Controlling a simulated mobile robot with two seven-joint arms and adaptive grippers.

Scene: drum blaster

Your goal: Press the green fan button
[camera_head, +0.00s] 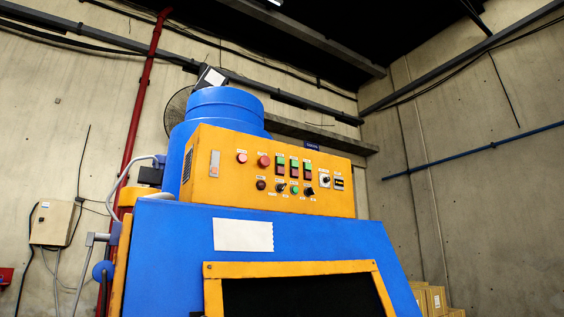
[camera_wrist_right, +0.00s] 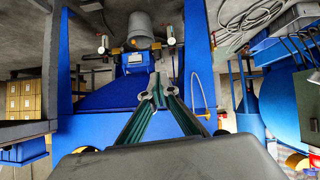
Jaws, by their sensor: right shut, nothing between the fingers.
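The orange control panel (camera_head: 225,185) sits on top of the blue machine (camera_head: 165,255) in the head view. Three two-part switches, green above red, stand in its upper row: the left (camera_head: 280,165), the middle (camera_head: 294,167) and the right (camera_head: 307,169). A small round green button (camera_head: 295,190) is in the lower row. The labels are too small to read, so I cannot tell which is the fan button. My right gripper (camera_wrist_right: 152,96) is shut and empty in the right wrist view, with blue machinery beyond it. The panel's buttons do not show there. My left gripper is not in view.
Two red buttons (camera_head: 252,159) and several dark knobs share the panel. A black opening in an orange frame (camera_head: 290,268) lies below. In the right wrist view, blue posts (camera_wrist_right: 198,50) flank the gripper, and boxes (camera_wrist_right: 24,98) stand at the left.

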